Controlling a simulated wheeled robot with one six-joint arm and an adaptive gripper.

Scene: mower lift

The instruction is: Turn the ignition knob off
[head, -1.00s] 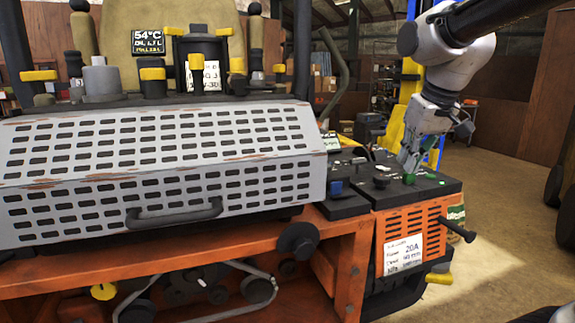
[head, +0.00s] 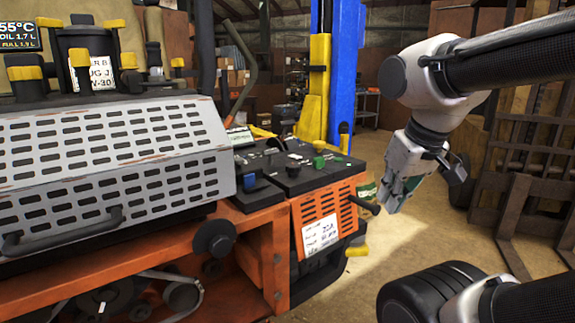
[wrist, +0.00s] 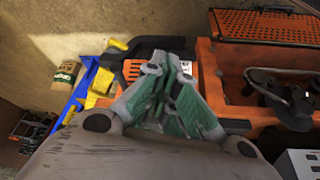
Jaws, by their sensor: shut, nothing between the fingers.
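The black control panel (head: 300,177) sits on top of the orange side box of the mower machine. It carries a green knob (head: 319,163), a blue knob (head: 249,183) and small black knobs (head: 293,169). I cannot tell which is the ignition knob, or its setting. My gripper (head: 391,207) is shut and empty, pointing down in free air to the right of the side box, apart from the panel. Its green-padded fingers (wrist: 178,60) come together in the wrist view. No knob is clear in that view.
A black handle (head: 365,205) juts from the side box towards my gripper. A blue and yellow lift post (head: 341,75) stands behind the machine. A dark pallet-like frame (head: 525,205) stands at the right. Floor is open between machine and frame.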

